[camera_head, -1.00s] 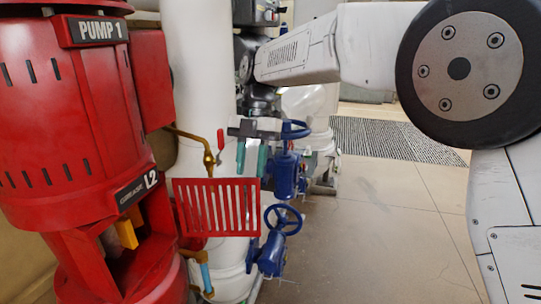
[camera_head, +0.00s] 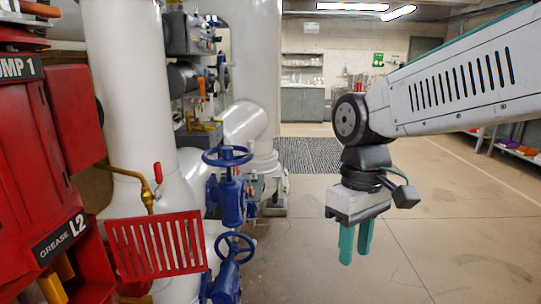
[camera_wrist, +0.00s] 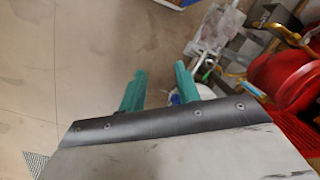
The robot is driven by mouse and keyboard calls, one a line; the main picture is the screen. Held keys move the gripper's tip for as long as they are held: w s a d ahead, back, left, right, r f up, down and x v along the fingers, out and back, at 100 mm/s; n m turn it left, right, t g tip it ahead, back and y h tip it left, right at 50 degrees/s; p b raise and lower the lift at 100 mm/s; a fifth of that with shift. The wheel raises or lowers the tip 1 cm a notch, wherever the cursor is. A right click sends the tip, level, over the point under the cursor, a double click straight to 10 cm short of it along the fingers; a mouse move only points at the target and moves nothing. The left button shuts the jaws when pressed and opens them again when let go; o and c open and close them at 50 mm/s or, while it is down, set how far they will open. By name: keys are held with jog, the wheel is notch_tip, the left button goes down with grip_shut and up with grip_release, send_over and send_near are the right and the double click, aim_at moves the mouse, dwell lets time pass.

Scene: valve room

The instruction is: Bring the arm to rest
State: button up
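My gripper (camera_head: 356,250) hangs pointing down from the end of my arm, right of centre in the head view, over open floor. Its two teal fingers are apart with nothing between them. In the wrist view the fingers (camera_wrist: 160,80) also stand apart and empty, with floor and some blurred equipment beyond them. My arm reaches in from the right edge of the head view, its wrist bent down.
The red pump (camera_head: 45,165) and a red slotted panel (camera_head: 157,245) stand at the left. White pipes (camera_head: 130,95) and blue handwheels (camera_head: 228,156) are left of my gripper, clear of it. A dark striped mat (camera_head: 308,155) lies behind. The floor (camera_head: 440,240) at the right is open.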

jog(key=s+d+f+m+t, duration=0.1)
jog(key=s+d+m+t, duration=0.2)
jog(key=s+d, duration=0.9)
jog(key=m, duration=0.3)
jog(key=shift+s+d+f+m, duration=0.15)
jog(key=shift+s+d+m, duration=0.05)
jog(key=shift+s+m, duration=0.2)
jog(key=shift+d, duration=0.1)
